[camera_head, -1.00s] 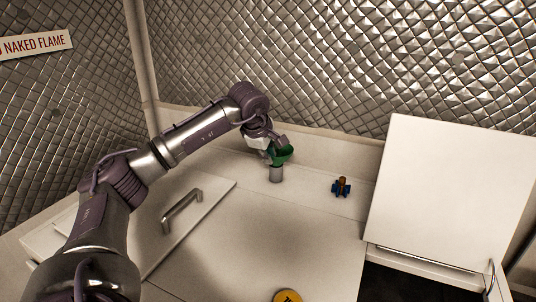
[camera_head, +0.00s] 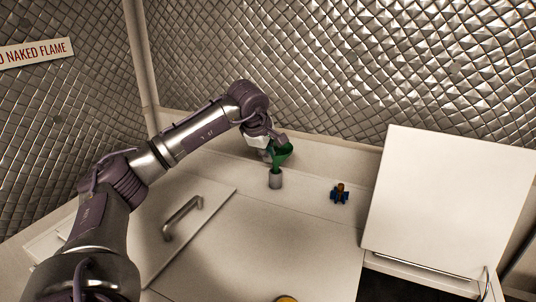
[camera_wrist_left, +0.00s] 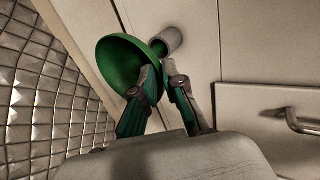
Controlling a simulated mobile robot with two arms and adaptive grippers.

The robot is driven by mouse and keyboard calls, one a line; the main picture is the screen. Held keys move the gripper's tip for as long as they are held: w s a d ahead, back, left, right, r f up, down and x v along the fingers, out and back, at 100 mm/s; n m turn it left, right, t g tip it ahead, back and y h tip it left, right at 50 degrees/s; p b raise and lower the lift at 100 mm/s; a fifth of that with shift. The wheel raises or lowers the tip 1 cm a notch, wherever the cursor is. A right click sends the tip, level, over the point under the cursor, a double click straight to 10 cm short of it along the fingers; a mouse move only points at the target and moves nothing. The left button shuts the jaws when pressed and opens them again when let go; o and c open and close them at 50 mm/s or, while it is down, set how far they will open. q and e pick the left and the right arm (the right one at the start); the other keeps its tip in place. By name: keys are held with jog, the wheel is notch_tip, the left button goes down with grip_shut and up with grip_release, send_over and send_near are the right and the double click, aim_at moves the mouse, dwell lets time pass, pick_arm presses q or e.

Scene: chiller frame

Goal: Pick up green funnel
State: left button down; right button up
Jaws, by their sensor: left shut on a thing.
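The green funnel (camera_head: 281,155) is held by my left gripper (camera_head: 270,146) at the back of the white counter. In the left wrist view the funnel's wide bowl (camera_wrist_left: 122,62) tilts to the left of the fingers. My left gripper (camera_wrist_left: 163,75) is shut on the funnel there. A grey cylindrical holder (camera_head: 275,180) stands on the counter right under the funnel. The funnel's spout shows above or at the holder's opening; I cannot tell if its tip is still inside. The holder also shows in the left wrist view (camera_wrist_left: 172,39). My right gripper is not in view.
A white raised lid (camera_head: 435,200) is at the right. A lid with a metal handle (camera_head: 183,218) lies at the left. A yellow round object (camera_head: 286,299) shows at the bottom edge.

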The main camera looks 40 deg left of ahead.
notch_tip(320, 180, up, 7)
jog(key=p, duration=0.6)
jog(key=shift+p, duration=0.3)
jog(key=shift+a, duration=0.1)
